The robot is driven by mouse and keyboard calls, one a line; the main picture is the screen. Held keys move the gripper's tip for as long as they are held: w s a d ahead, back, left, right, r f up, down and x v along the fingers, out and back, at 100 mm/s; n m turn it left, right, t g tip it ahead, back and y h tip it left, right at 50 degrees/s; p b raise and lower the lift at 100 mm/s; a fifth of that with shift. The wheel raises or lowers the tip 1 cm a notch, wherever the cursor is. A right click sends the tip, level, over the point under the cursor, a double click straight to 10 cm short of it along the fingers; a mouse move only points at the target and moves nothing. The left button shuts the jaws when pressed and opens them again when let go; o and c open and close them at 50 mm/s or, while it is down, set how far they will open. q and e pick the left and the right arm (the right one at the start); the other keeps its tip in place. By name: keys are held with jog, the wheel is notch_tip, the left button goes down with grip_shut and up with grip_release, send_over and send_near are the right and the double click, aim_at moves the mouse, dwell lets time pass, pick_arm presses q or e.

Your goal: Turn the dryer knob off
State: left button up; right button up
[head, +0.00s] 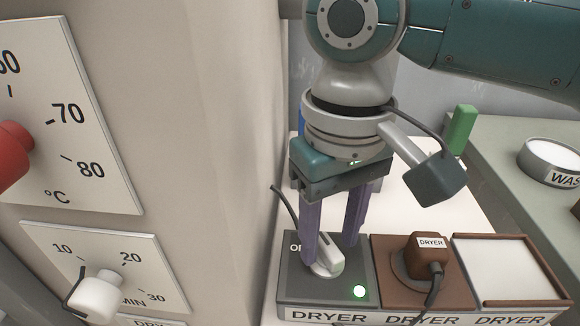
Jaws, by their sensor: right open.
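The dryer knob (325,262) is a white knob with a raised bar, set on a dark grey panel (295,289) with "DRYER" along its front edge. Its bar slants toward the lower right. Whether the fingers touch the knob cannot be told. My left gripper is out of view.
A brown socket panel with a plug labelled DRYER (432,243) and an empty brown-edged tray (511,304) stand to the right. A wall at left carries a red knob (12,155) on a °C dial and a white knob (98,294) on a minute dial.

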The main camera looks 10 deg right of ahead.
jog(key=shift+f, duration=0.35)
grip_shut()
dwell(0.4)
